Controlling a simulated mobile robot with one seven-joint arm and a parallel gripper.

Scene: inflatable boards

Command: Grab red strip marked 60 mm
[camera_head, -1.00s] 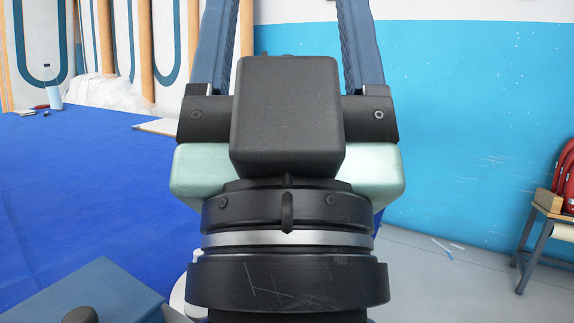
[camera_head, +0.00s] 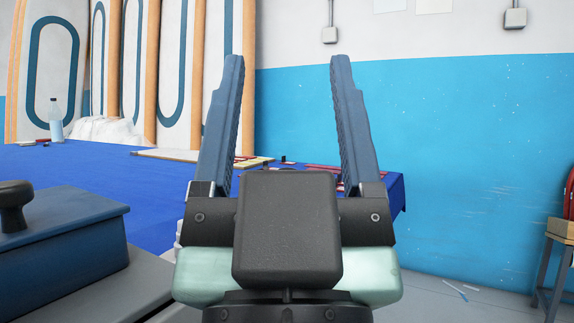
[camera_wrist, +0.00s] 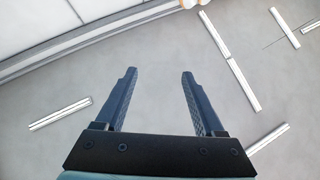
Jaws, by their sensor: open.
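My gripper (camera_head: 287,62) is open and empty, its two blue-grey fingers pointing up in the head view. Thin red pieces (camera_head: 322,168) lie near the far right end of the blue-covered table (camera_head: 150,180), seen between and beyond my fingers. They are small and partly hidden by my gripper. No 60 mm marking is readable, so I cannot tell which piece is the marked strip. No red strip shows in the wrist view.
A blue box with a dark knob (camera_head: 65,240) stands close at the left. A bottle (camera_head: 56,122) and white crumpled material (camera_head: 105,130) are at the table's back left. A stand (camera_head: 558,262) is at the right.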

